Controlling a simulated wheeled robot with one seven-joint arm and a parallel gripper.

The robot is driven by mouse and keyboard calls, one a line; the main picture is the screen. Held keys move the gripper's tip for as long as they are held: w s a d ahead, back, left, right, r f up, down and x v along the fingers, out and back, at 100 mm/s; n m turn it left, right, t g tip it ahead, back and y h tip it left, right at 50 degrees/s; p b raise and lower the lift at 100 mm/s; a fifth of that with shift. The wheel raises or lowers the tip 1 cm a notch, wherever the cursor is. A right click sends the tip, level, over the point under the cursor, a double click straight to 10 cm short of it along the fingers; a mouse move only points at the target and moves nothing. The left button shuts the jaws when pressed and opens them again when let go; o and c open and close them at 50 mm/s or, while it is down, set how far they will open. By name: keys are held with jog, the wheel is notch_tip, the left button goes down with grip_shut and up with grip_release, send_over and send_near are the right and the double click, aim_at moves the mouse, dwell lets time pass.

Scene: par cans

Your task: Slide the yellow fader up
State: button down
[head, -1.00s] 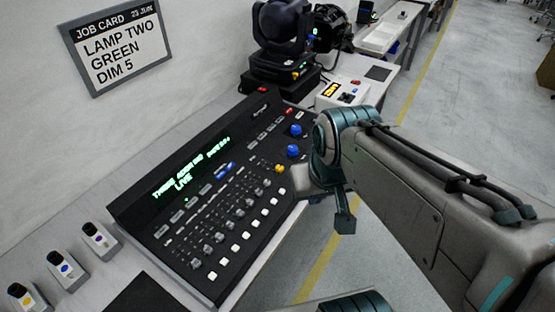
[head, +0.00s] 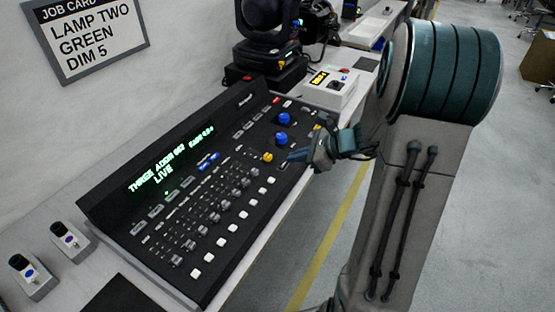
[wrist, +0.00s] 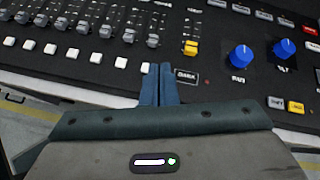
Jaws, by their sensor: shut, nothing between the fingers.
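The yellow fader (head: 267,157) is a small yellow cap on the black lighting console (head: 190,270), at the right end of a row of grey faders. In the wrist view the yellow fader (wrist: 191,47) sits near the lower end of its scale. My gripper (head: 290,157) is over the console's right-hand part, just right of the yellow fader. In the wrist view my gripper (wrist: 161,70) has its blue fingers together and empty, below and left of the yellow cap. I see a gap between them in the picture; height above the panel is unclear.
Grey faders (wrist: 128,36) stand left of the yellow one. A DARK button (wrist: 187,77) lies beside the fingertips, and blue knobs (wrist: 240,56) stand to the right. The console display (head: 165,165) is lit green. A job card (head: 85,35) hangs on the wall.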

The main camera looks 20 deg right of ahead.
aim_at(271, 159)
jog(key=w+d+f+m+t, duration=0.2)
jog(key=w+d+f+m, duration=0.1)
jog(key=d+m, duration=0.1)
jog(key=x, duration=1)
jog(key=shift+s+f, duration=0.15)
jog(key=shift+f, duration=0.05)
jog(key=w+a+b, duration=0.2)
jog(key=w+a, duration=0.3)
jog(key=shift+w+a+f, duration=0.1)
jog(key=shift+w+a, duration=0.45)
jog(key=shift+a, duration=0.1)
